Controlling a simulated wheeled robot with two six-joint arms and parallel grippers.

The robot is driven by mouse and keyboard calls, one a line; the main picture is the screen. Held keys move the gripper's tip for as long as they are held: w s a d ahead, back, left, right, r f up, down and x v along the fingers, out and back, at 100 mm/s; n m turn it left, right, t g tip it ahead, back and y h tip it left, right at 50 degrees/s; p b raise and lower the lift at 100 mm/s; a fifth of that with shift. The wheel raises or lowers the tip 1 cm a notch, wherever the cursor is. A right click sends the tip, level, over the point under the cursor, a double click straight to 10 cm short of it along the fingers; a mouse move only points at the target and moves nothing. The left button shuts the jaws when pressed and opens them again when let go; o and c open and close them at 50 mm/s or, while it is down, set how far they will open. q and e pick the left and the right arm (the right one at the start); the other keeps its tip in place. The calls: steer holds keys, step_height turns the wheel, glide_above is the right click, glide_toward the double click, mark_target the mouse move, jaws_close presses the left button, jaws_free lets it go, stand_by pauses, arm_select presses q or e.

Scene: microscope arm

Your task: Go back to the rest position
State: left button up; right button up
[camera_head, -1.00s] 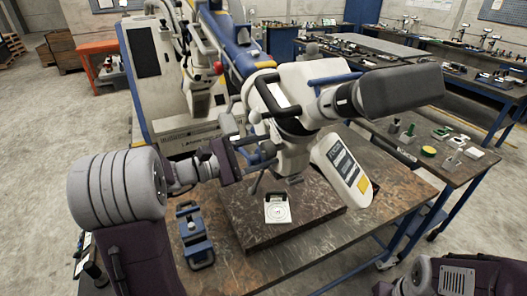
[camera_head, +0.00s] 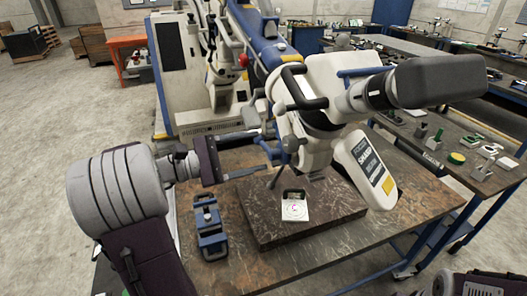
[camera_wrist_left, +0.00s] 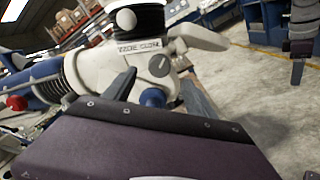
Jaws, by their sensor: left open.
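The white microscope (camera_head: 325,110) with its dark eyepiece part stands over the table and also shows in the left wrist view (camera_wrist_left: 130,62). My left gripper (camera_head: 262,156) comes in from the left, with its fingers apart and pointing toward the microscope head. I see nothing held between the fingers. Whether a fingertip touches the microscope's blue handle is hard to tell. In the left wrist view, a dark finger (camera_wrist_left: 120,85) shows in front of the microscope body. My right gripper is not in view; only part of my right arm shows at the bottom right.
A dark stone slab (camera_head: 265,236) with a white target piece (camera_head: 294,207) lies under the microscope. A blue clamp-like fixture (camera_head: 209,228) stands on the table left of the slab, below my left gripper. A side table (camera_head: 450,190) with small parts is at the right. Open floor lies at the left.

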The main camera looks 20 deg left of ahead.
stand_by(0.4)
arm_select(q)
steer(key=s+d+f+m+g+y, duration=0.25)
steer(key=d+f+g, duration=0.25)
steer(key=f, duration=0.3)
steer(key=s+d+f+m+g+y, duration=0.1)
steer(key=s+d+f+m+g, duration=0.1)
steer(key=s+d+f+g, duration=0.5)
steer(key=s+a+f+m+y, duration=0.1)
steer(key=a+f+m+y, duration=0.1)
steer(key=f+m+y, duration=0.2)
steer(key=s+a+f+m+y, duration=0.1)
steer(key=a+f+m+y, duration=0.1)
steer(key=f+m+y, duration=0.3)
step_height(320, 180, down, 4)
steer(key=m, duration=0.4)
steer(key=shift+s+a+m, duration=0.25)
steer(key=shift+m, duration=0.1)
steer(key=shift+s+r, duration=0.1)
